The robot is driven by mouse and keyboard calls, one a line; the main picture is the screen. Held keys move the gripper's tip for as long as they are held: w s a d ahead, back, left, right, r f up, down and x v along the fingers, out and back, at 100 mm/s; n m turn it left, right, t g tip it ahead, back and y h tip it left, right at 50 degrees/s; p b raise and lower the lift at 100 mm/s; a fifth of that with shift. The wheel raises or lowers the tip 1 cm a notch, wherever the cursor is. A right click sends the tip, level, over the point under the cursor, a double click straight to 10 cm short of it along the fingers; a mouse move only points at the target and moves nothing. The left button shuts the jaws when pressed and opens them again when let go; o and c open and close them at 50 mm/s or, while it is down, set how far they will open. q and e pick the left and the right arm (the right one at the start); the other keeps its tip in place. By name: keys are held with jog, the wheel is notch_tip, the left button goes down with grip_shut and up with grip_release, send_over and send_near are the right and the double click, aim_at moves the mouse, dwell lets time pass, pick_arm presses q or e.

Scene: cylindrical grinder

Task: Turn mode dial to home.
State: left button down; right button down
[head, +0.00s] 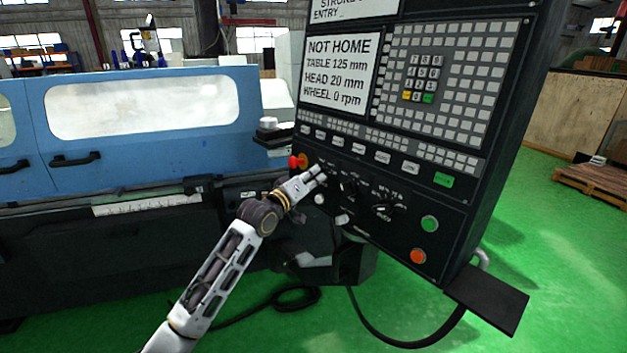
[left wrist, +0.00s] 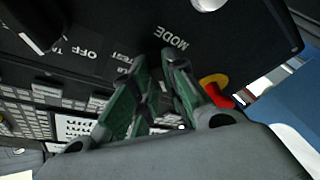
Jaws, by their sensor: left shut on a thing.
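My left gripper (head: 318,173) reaches up to the black control panel (head: 455,192), at the left end of its row of dials. In the left wrist view its two green-padded fingers (left wrist: 156,68) are shut on the mode dial, beside the white MODE label (left wrist: 171,38). The fingers hide most of the dial, so its pointer setting cannot be read. The screen (head: 340,72) reads NOT HOME, table 125 mm, head 20 mm, wheel 0 rpm. My right gripper is in neither view.
More black dials (head: 348,187) (head: 383,210) sit right of the gripper. A red emergency button (head: 293,162) is close on its left. A green button (head: 429,224) and an orange button (head: 418,256) are lower right. The blue grinder enclosure (head: 150,125) stands left.

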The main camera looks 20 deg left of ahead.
aim_at(315, 176)
pick_arm(q)
jog(key=shift+a+m+h+b, duration=0.1)
jog(key=shift+m+h+b, duration=0.45)
jog(key=shift+m, duration=0.75)
jog(key=shift+m+h+b, duration=0.4)
jog(key=shift+m+h, duration=0.15)
jog(key=shift+m, duration=0.75)
jog(key=shift+m+h, duration=0.3)
jog(key=shift+m, duration=0.4)
jog(key=shift+r, duration=0.1)
jog(key=c, duration=1.7)
grip_release()
jog(key=shift+o, duration=1.3)
jog(key=shift+w, duration=0.1)
jog(key=shift+f+v, duration=0.2)
jog(key=shift+v, duration=1.8)
jog(key=v, duration=0.8)
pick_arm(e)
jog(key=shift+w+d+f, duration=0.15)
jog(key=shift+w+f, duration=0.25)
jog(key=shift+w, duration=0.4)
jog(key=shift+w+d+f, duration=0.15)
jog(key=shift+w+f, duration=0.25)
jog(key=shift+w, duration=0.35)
